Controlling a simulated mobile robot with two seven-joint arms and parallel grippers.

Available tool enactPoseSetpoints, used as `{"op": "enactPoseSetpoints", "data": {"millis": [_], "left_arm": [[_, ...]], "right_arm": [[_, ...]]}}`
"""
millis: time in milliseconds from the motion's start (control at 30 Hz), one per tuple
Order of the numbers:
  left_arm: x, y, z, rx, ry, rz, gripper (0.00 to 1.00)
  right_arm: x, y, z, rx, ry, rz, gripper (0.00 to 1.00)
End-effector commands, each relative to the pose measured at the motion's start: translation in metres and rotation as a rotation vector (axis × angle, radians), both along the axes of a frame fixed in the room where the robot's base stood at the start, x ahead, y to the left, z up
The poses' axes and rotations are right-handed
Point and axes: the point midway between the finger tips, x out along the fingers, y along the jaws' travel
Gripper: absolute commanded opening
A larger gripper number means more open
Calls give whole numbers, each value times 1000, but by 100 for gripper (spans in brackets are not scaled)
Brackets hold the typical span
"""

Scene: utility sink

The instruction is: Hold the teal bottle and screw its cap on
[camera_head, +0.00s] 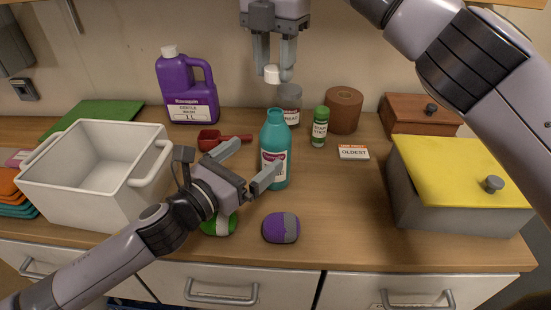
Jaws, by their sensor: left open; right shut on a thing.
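The teal bottle (276,134) stands upright on the wooden counter in the head view. Its teal neck is uncapped, and a pink and white label faces front. My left gripper (257,155) is open at the bottle's left side. Its nearer finger overlaps the label in the picture; I cannot tell whether it touches. My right gripper (273,68) points down from above and is shut on a small white cap (271,74). The cap is in the air, above the bottle's mouth in the picture and apart from it.
A white bin (85,190) stands left, a purple jug (187,95) behind. A red scoop (210,139), a jar (290,100), a green-capped bottle (320,128) and a brown roll (344,108) surround the bottle. A purple-grey object (281,228) lies in front; a yellow-lidded box (455,175) stands right.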

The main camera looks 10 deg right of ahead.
Motion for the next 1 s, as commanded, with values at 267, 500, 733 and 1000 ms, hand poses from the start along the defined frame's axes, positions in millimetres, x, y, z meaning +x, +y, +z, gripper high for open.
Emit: {"op": "enactPoseSetpoints", "data": {"millis": [267, 500, 733, 1000], "left_arm": [[29, -33, 1, 0, -1, 0, 99], [46, -52, 1, 0, 0, 1, 99], [52, -59, 0, 1, -1, 1, 99], [52, -59, 0, 1, -1, 1, 99]], "right_arm": [[0, 0, 0, 0, 0, 0, 10], [0, 0, 0, 0, 0, 0, 10], [0, 0, 0, 0, 0, 0, 10], [0, 0, 0, 0, 0, 0, 10]]}}
